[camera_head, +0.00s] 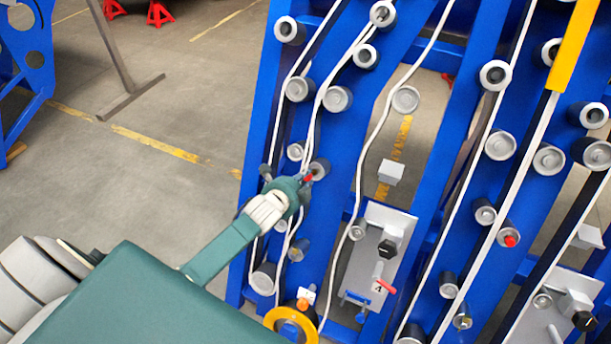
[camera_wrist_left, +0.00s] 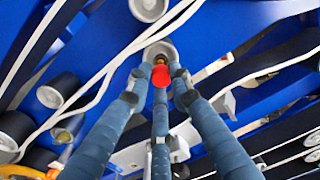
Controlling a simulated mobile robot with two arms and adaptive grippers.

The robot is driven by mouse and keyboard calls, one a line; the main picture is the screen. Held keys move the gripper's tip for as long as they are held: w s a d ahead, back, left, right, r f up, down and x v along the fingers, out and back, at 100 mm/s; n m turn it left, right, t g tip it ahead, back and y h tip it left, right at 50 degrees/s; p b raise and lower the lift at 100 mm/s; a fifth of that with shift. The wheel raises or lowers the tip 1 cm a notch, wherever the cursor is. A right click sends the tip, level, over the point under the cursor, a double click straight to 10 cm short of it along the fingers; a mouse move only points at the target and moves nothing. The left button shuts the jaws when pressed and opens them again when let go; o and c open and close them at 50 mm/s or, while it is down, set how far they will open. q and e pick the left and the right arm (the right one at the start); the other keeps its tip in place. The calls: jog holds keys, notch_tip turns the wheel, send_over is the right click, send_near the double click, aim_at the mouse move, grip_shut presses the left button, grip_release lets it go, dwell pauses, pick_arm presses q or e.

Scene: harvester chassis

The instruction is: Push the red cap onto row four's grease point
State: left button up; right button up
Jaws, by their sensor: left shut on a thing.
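My left gripper (camera_head: 302,184) reaches in from the left to a round grey boss (camera_head: 319,170) on the blue chassis. In the left wrist view its fingers (camera_wrist_left: 160,84) are closed around the red cap (camera_wrist_left: 161,76). A sliver of the red cap (camera_head: 308,178) also shows at the fingertips in the head view. Just behind the cap, a brass-coloured fitting (camera_wrist_left: 160,60) shows in front of the grey boss (camera_wrist_left: 159,48). The cap overlaps the fitting in the picture; I cannot tell whether it is seated. My right gripper is not in view.
White cables (camera_head: 361,170) run along the chassis close to the gripper, among several grey rollers (camera_head: 337,99). Another red cap (camera_head: 510,241) sits on a roller farther right. A metal panel (camera_head: 376,255) with a black knob and red lever is lower right. Open floor (camera_head: 190,100) lies left.

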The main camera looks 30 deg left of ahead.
aim_at(306, 178)
pick_arm(q)
jog(key=shift+w, duration=0.1)
jog(key=shift+b+x, duration=0.7)
jog(key=shift+x, duration=0.2)
jog(key=shift+p, duration=0.6)
dwell(1.2)
jog(key=shift+b+x, duration=0.95)
jog(key=shift+x, duration=0.25)
jog(key=o, duration=0.8)
jog(key=v, duration=1.2)
